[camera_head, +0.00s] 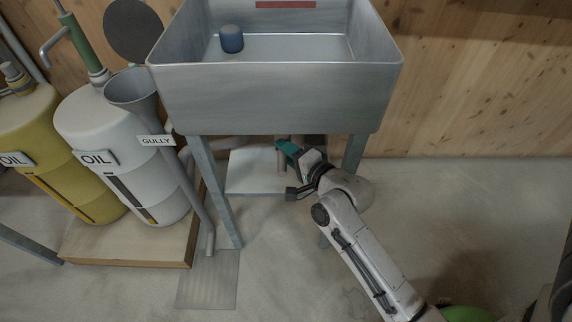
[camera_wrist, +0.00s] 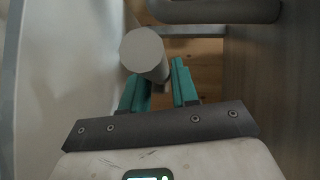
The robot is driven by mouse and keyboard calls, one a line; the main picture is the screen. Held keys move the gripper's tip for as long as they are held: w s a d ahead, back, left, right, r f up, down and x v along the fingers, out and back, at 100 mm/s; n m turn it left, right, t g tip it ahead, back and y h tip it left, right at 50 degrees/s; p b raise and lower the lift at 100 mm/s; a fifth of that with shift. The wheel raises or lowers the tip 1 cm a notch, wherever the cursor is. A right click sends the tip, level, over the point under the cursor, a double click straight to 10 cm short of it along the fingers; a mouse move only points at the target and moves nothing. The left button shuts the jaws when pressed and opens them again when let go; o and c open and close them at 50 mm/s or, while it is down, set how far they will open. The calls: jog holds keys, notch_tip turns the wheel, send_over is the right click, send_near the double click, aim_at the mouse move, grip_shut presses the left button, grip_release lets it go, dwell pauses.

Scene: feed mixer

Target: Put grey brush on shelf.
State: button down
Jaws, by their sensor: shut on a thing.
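My gripper (camera_head: 285,148) has teal fingers and reaches under the grey metal sink, above a low pale shelf (camera_head: 245,182) between the sink's legs. In the wrist view my gripper (camera_wrist: 158,84) is shut on a grey cylindrical piece with a flat round end, which I take to be the grey brush (camera_wrist: 146,52). The rest of it is hidden by its own end and the fingers. In the head view a thin greyish upright shape shows beside the fingertips; I cannot tell whether it is the brush. Whether the brush touches the shelf cannot be seen.
The sink (camera_head: 270,98) hangs over my gripper, with a blue cup-like object (camera_head: 231,39) inside. Its front legs (camera_head: 213,190) flank the shelf. A funnel pipe (camera_head: 178,160) and white oil drum (camera_head: 120,150) stand left. The floor at right is largely clear.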

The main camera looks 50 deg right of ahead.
notch_tip(320, 180, down, 6)
jog(key=b, duration=0.3)
jog(key=shift+r, duration=0.2)
jog(key=c, duration=0.8)
grip_release()
jog(key=shift+c, duration=0.2)
jog(key=shift+s, duration=0.1)
